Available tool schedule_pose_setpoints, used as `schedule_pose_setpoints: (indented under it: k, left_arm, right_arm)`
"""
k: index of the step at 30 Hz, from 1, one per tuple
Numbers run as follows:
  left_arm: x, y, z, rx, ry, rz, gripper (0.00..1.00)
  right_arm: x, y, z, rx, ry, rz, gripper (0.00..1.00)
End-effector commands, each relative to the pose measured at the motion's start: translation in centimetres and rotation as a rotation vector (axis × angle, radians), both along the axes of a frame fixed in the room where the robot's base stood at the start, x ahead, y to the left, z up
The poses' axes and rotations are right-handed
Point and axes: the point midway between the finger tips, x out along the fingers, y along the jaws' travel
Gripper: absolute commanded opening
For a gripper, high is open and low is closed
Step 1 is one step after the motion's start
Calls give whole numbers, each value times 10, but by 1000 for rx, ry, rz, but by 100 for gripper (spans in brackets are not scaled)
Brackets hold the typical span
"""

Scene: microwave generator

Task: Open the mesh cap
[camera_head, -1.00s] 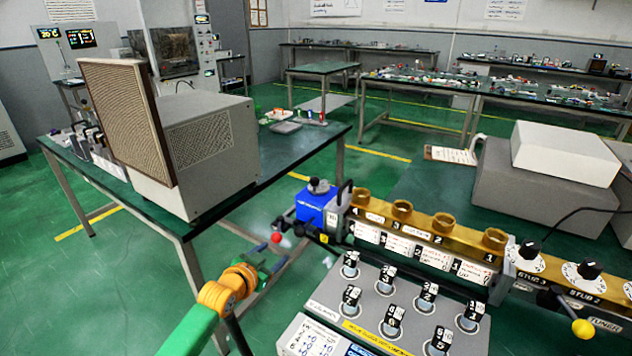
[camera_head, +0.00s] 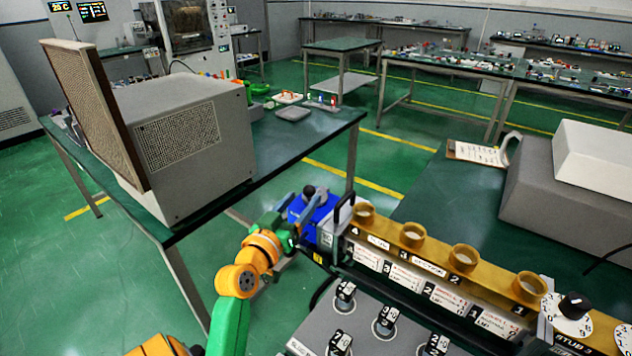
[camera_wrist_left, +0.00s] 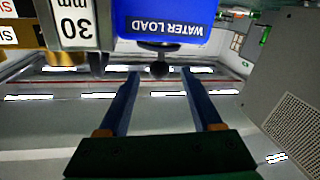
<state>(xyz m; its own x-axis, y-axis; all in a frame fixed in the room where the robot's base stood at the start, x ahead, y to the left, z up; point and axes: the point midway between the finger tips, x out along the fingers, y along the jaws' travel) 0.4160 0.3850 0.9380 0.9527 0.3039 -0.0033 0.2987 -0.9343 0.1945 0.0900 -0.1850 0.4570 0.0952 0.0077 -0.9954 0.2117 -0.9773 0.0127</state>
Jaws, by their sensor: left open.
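I cannot tell for sure which part is the mesh cap. A brown mesh panel (camera_head: 95,110) stands tilted at the front of the grey box on the left table. My left gripper (camera_head: 298,203) is open beside the block. In the left wrist view its fingertips (camera_wrist_left: 160,77) lie either side of the knob; contact is not visible.
The brass waveguide (camera_head: 437,255) carries several open round ports. A grey panel of numbered knobs (camera_head: 385,325) stands in front. The grey box (camera_head: 185,135) on the left table (camera_head: 290,140) is near my arm. Open floor (camera_head: 395,168) lies between the tables.

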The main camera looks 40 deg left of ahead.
Motion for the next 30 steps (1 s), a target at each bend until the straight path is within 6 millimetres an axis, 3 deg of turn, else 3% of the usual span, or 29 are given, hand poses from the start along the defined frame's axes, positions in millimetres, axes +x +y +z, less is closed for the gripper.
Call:
schedule_pose_setpoints:
  k: [3,7,16,24,30]
  left_arm:
    - [25,7,3,-1,-3,-2,66]
    - [43,14,2,0,-1,-1,66]
    - [50,16,0,3,2,-1,66]
    - [50,16,0,3,2,-1,0]
    - [50,16,0,3,2,-1,0]
  right_arm:
    - [-4,-1,5,-3,9,1,50]
    - [-6,-3,6,-6,12,2,50]
    - [-5,-4,5,-6,10,1,50]
    - [-4,-4,6,-6,8,1,50]
    - [-3,-4,6,-6,7,2,50]
